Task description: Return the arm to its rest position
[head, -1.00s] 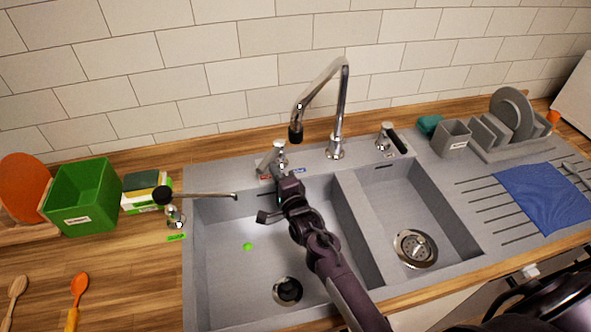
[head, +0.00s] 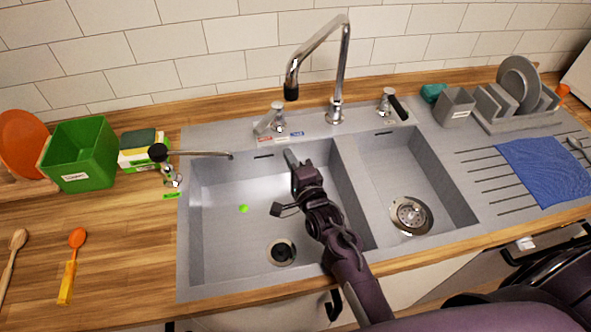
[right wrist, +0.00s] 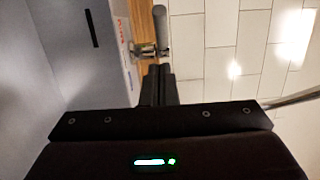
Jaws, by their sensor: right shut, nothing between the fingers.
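My right gripper (head: 290,156) is over the back part of the left sink basin (head: 225,225), with its arm coming in from the lower right. Its fingers are shut and empty; they also show closed together in the right wrist view (right wrist: 160,84). The left tap handle (head: 271,118) stands on the sink's back ledge, beyond the fingertips and apart from them in the head view. It also shows ahead of the fingers in the right wrist view (right wrist: 160,30). My left gripper is not in view.
The tall chrome faucet (head: 343,75) rises behind the basins. The right tap handle (head: 388,103) stands beside it. A soap dispenser (head: 190,153) reaches over the left basin's edge. A green bin (head: 80,153) stands left, a dish rack (head: 515,120) right. The right basin (head: 400,175) is empty.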

